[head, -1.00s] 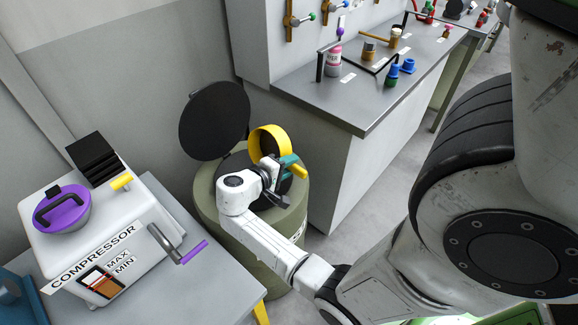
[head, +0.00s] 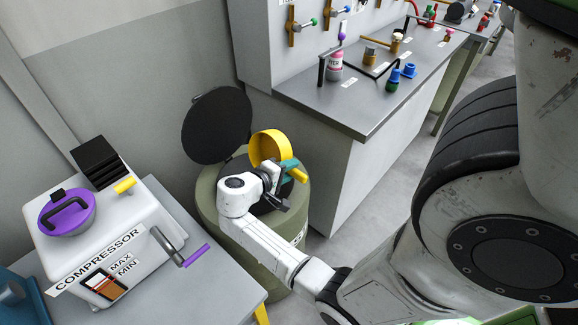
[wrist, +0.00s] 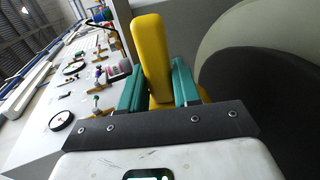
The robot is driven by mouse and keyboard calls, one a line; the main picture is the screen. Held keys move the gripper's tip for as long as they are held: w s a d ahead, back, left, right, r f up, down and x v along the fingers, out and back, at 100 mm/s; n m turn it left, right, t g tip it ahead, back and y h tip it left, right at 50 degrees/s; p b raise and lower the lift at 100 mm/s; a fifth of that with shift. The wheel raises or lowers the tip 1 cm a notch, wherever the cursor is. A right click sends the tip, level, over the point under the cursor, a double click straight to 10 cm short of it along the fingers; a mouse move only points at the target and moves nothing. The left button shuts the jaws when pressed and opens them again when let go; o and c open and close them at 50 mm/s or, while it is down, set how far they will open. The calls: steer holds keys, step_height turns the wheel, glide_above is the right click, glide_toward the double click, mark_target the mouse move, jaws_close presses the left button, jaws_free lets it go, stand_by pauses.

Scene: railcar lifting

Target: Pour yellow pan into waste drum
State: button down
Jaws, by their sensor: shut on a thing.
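The yellow pan (head: 268,147) is tipped on its side above the waste drum, its round wall facing up and left in the head view. My gripper (head: 287,169) is shut on the pan's yellow handle, which also shows between the teal fingers (wrist: 159,85) in the wrist view. The waste drum (head: 262,245) is olive green and stands below my wrist. Its round black lid (head: 217,125) is swung up at the back left.
A white compressor (head: 120,235) with a purple cap (head: 67,212) stands on a grey table at the left. A grey-topped workbench (head: 365,115) with bottles and small parts stands close right of the drum. Wall valves are behind it.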

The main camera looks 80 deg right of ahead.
step_height(320, 180, up, 2)
steer(key=t+y+p, duration=0.1)
steer(key=y+p, duration=0.1)
steer(key=p, duration=0.3)
steer(key=shift+r+t+y, duration=0.1)
steer(key=shift+t+y, duration=0.2)
steer(key=shift+t, duration=0.1)
steer(key=shift+r+t+y+p, duration=0.3)
steer(key=shift+y+p, duration=0.1)
steer(key=shift+p, duration=0.45)
steer(key=shift+f+y+b, duration=0.25)
steer(key=shift+y+b, duration=0.05)
steer(key=shift+b, duration=0.1)
steer(key=shift+t+y, duration=0.4)
steer(key=shift+r, duration=0.15)
